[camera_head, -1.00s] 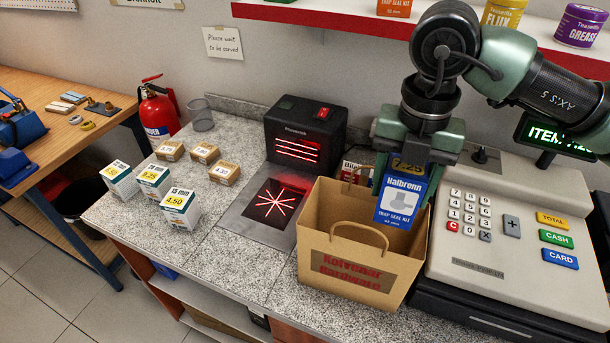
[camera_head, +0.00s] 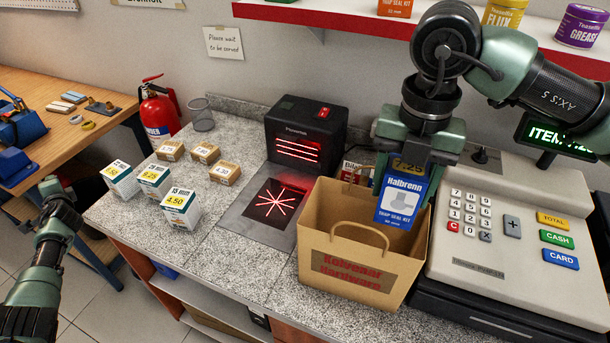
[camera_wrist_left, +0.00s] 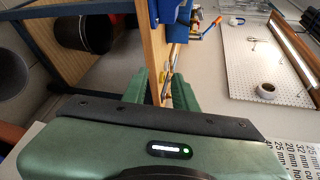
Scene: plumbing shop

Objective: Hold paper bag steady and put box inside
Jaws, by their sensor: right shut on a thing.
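The brown paper bag (camera_head: 325,255) stands upright and open on the counter, its front handle loop raised. My right gripper (camera_head: 416,155) is shut on the blue and white Halbrenn trap seal kit box (camera_head: 400,200) and holds it upright over the right part of the bag's mouth. I cannot tell whether the box's lower edge is below the rim. My left gripper (camera_head: 50,187) is at the left edge of the head view, off the counter and far from the bag. In the left wrist view its two green fingers (camera_wrist_left: 160,90) stand apart with nothing between them.
A black scanner (camera_head: 305,130) with a red-lit plate is left of the bag. A cash register (camera_head: 500,210) stands close on its right. Several small cartons (camera_head: 180,208) sit on the left of the counter. A red shelf (camera_head: 320,20) runs above. The counter's front middle is clear.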

